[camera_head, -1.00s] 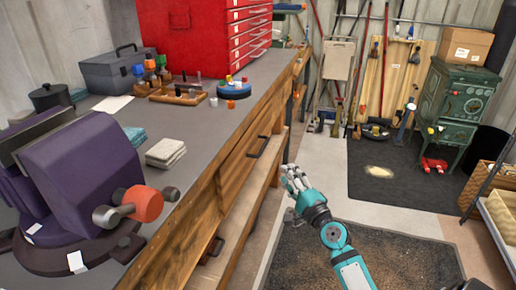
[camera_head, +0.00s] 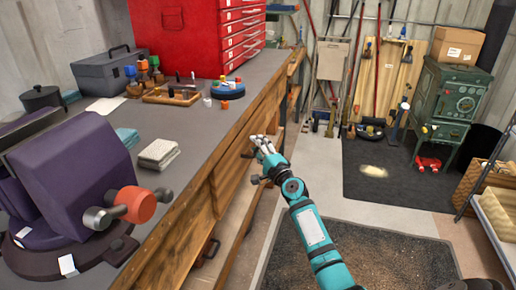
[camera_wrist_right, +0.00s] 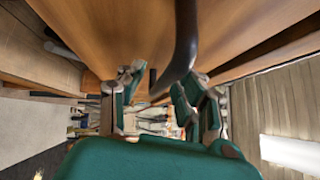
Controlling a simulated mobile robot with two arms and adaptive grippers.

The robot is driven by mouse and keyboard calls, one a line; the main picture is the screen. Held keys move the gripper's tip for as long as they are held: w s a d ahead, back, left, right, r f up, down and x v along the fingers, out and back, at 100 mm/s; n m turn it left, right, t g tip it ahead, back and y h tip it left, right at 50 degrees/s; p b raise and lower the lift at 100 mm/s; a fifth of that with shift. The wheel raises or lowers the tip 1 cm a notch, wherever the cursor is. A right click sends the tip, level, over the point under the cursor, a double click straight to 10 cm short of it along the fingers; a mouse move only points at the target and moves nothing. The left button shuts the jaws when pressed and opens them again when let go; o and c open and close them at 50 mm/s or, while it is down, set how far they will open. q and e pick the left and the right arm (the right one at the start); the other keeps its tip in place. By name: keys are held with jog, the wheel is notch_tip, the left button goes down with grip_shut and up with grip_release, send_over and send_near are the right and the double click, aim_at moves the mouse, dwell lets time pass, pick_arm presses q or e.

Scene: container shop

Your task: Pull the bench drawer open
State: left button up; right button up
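The wooden workbench (camera_head: 175,235) runs along the left, its drawer front (camera_head: 232,168) looking flush with the bench side. My right gripper (camera_head: 264,150) is at that drawer front and covers most of its dark handle in the head view. In the right wrist view, the dark curved handle (camera_wrist_right: 184,45) comes down from the top toward the space between the fingers of my right gripper (camera_wrist_right: 155,92). The fingers are apart, and I see no clear grip on the handle. My left gripper is out of view.
A purple vise (camera_head: 85,175) and a red tool chest (camera_head: 190,40) stand on the bench top. A green stove (camera_head: 450,105) stands at the back right.

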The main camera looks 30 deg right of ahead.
jog(key=shift+c, duration=0.2)
grip_shut()
jog(key=shift+s+f, duration=0.1)
